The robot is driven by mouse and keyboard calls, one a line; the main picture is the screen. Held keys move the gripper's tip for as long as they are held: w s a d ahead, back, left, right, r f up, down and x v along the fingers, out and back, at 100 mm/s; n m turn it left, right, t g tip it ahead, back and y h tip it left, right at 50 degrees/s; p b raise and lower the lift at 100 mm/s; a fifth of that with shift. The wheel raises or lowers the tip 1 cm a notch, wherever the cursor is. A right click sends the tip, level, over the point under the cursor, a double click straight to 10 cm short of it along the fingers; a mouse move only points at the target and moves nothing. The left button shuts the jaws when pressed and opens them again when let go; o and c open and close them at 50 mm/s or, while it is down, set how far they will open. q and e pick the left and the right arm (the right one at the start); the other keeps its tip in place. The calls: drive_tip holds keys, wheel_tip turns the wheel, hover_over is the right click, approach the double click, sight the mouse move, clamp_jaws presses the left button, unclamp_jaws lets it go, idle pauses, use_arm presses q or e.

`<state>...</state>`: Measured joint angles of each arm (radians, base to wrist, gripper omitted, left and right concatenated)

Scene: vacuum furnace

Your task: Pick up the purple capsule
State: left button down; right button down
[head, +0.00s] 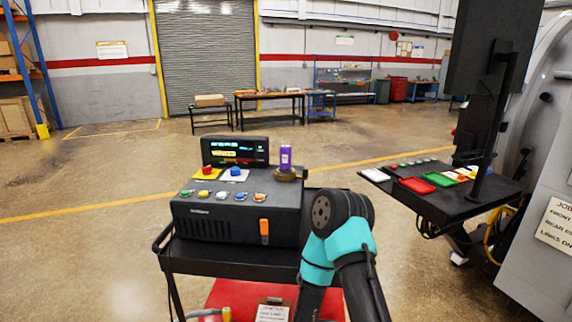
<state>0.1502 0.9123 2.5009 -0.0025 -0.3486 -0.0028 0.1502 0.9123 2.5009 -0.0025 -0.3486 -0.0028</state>
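The purple capsule (286,157) stands upright on a small brass-coloured round holder (287,174). The holder sits at the back right of the black control box (237,214). The capsule has a pale label on its side, and its lower end is hidden by the holder. One of my arms, teal and black, rises from the bottom middle, just right of the control box. Its visible joint is below and right of the capsule, apart from it. Neither gripper shows in the head view.
The control box, with red and blue buttons and a lit display (235,151), rests on a black cart (220,260). To the right, a black side table (440,208) carries red, green and white trays beside a large monitor (492,50). Floor between them is open.

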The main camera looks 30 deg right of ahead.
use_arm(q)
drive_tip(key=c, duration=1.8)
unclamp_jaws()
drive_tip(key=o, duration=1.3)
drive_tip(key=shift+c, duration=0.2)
